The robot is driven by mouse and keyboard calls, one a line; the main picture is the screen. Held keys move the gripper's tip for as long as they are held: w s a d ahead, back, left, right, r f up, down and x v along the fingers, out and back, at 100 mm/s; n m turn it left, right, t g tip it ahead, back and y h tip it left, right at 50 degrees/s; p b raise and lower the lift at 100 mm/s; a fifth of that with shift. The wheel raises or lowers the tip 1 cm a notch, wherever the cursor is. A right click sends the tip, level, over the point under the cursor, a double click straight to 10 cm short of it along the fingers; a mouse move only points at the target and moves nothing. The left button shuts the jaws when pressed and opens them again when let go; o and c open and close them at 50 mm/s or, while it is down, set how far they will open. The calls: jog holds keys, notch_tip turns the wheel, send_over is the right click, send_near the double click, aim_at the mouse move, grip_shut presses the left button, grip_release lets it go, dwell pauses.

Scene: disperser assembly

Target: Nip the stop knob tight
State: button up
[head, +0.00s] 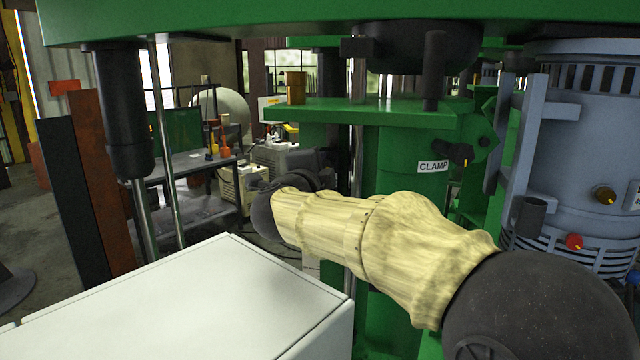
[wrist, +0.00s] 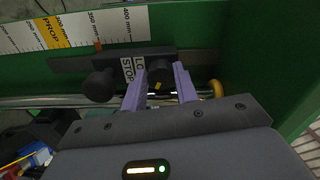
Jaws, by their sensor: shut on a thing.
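In the wrist view, my gripper (wrist: 161,79) has its two purple fingers on either side of a round black knob (wrist: 159,69) with a yellow mark on its face, and is shut on it. The knob sits on a dark bar at the green machine's edge, right beside a white label (wrist: 128,71) reading STOP, with the line above partly covered. I take this as the stop knob. A second, plain black knob (wrist: 98,85) stands to the left of the label, clear of the fingers. In the head view my gripper and the stop knob are hidden.
A millimetre scale (wrist: 75,28) with an orange PROP band lies above the bar. A yellowish curved part (wrist: 216,88) is close right of the fingers. In the head view are the green machine (head: 400,165) with a CLAMP label, a grey-blue motor (head: 585,140) and a white box (head: 190,300).

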jog(key=m+b, duration=0.2)
jog(key=m, duration=0.1)
jog(key=shift+m+b, duration=0.3)
jog(key=shift+b, duration=0.05)
jog(key=shift+r+m+b, duration=0.15)
jog(key=shift+m+b, duration=0.6)
jog(key=shift+m, duration=0.35)
jog(key=o, duration=1)
jog(key=shift+c, duration=0.2)
jog(key=shift+s, duration=0.1)
jog(key=b+v, duration=0.2)
jog(key=v, duration=1.5)
jog(key=shift+s+b, duration=0.15)
jog(key=shift+b, duration=0.15)
